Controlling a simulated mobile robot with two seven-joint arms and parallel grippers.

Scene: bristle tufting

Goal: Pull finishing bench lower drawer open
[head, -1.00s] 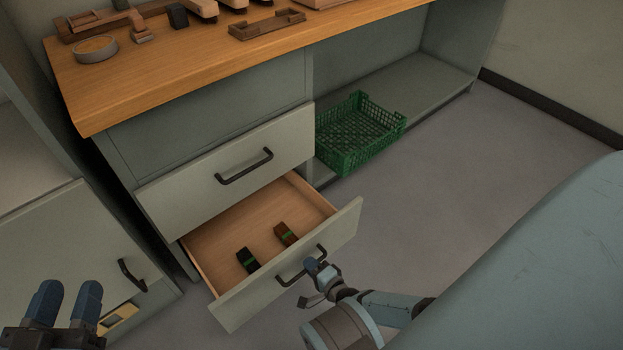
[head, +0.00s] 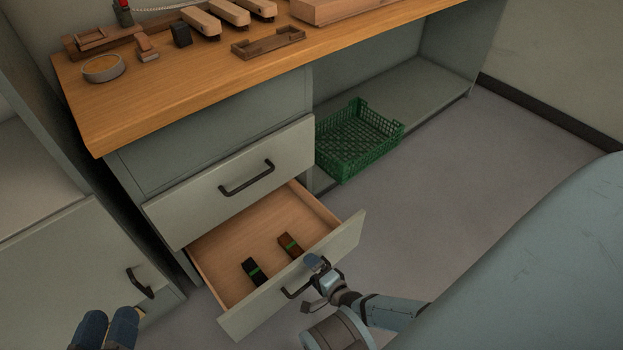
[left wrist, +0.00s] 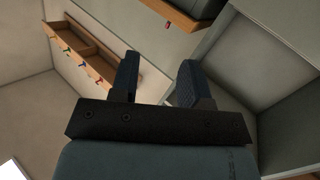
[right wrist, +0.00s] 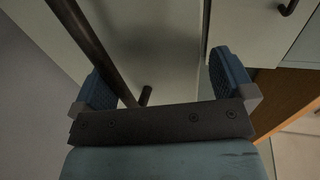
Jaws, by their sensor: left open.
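The finishing bench's lower drawer (head: 335,245) stands pulled out, its wooden inside showing. Its dark bar handle (head: 292,293) is on the front panel. My right gripper (head: 318,276) is at the right end of this handle. In the right wrist view the fingers of my right gripper (right wrist: 165,85) are wide apart, and the dark handle bar (right wrist: 95,52) runs between them, close to the left finger. My left gripper (head: 106,322) is open and empty at the bottom left, away from the drawer; its fingers also show apart in the left wrist view (left wrist: 158,80).
A black block (head: 254,271) and a brown block (head: 290,245), each green-banded, lie in the drawer. The upper drawer (head: 220,205) is shut. A green crate (head: 360,140) stands right of the drawers. A cabinet door (head: 70,260) is at left. Floor at right is clear.

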